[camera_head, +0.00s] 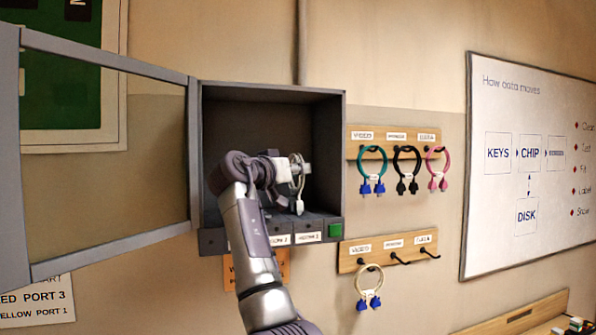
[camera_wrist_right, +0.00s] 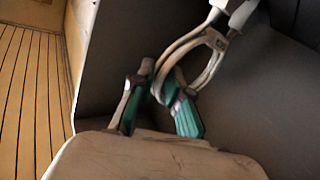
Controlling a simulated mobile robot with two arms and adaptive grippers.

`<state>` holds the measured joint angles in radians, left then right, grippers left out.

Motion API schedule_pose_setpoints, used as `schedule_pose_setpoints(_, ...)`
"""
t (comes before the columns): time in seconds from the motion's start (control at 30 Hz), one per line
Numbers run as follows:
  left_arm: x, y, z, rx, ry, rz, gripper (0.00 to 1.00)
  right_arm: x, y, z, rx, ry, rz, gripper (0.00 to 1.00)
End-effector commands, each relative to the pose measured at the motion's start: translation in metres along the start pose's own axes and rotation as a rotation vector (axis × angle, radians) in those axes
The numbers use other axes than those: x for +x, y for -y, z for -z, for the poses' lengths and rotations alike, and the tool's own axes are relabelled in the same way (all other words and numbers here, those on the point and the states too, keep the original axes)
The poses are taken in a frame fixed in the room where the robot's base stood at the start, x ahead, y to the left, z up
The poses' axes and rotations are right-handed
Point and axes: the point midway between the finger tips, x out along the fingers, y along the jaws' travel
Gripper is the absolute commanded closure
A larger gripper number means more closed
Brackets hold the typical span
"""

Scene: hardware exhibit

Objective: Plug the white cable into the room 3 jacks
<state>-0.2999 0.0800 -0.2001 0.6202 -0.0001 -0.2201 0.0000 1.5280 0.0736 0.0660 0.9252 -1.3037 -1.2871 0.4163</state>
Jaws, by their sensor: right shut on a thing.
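My right gripper (camera_head: 287,170) is inside the open grey wall cabinet (camera_head: 343,150). It is shut on the white cable (camera_head: 301,180), and the loop hangs at the fingertips with a white plug (camera_head: 299,207) low, near the cabinet floor. In the right wrist view, the teal-padded fingers (camera_wrist_right: 158,88) close around the looped white cable (camera_wrist_right: 207,70), and its white plugs (camera_wrist_right: 240,12) point to the upper right. Small labels (camera_head: 307,237) run along the cabinet's front lip; the right one seems to read room 3. The jacks are mostly hidden by my arm. My left gripper is not seen.
The cabinet's glass door (camera_head: 105,150) stands open to the left. A wooden rack (camera_head: 395,135) at right holds teal, black and pink cables. A lower rack (camera_head: 385,250) holds a cream cable with blue plugs (camera_head: 368,303).

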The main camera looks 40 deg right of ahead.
Motion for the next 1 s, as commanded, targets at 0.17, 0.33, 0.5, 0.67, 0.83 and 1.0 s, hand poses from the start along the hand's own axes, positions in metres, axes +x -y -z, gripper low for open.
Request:
schedule_pose_setpoints(0.17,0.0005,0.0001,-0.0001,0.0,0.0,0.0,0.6,0.0,0.0003,-0.0026,0.001,-0.001,-0.001,1.0)
schedule_pose_setpoints(0.33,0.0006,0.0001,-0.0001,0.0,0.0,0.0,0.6,-0.0001,0.0006,-0.0037,0.001,-0.001,-0.001,1.0)
schedule_pose_setpoints(0.5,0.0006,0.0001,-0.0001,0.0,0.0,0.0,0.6,-0.0001,0.0006,-0.0037,0.001,-0.001,0.0,1.0)
schedule_pose_setpoints(0.67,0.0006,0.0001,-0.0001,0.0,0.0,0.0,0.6,-0.0001,0.0007,-0.0037,0.0,-0.001,0.0,0.81)
schedule_pose_setpoints(0.83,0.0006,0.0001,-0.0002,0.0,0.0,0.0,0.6,-0.0001,0.0007,-0.0037,0.0,-0.001,0.0,0.55)
schedule_pose_setpoints(1.0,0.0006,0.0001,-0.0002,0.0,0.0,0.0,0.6,-0.0001,0.0008,-0.0038,0.0,0.0,0.0,0.55)
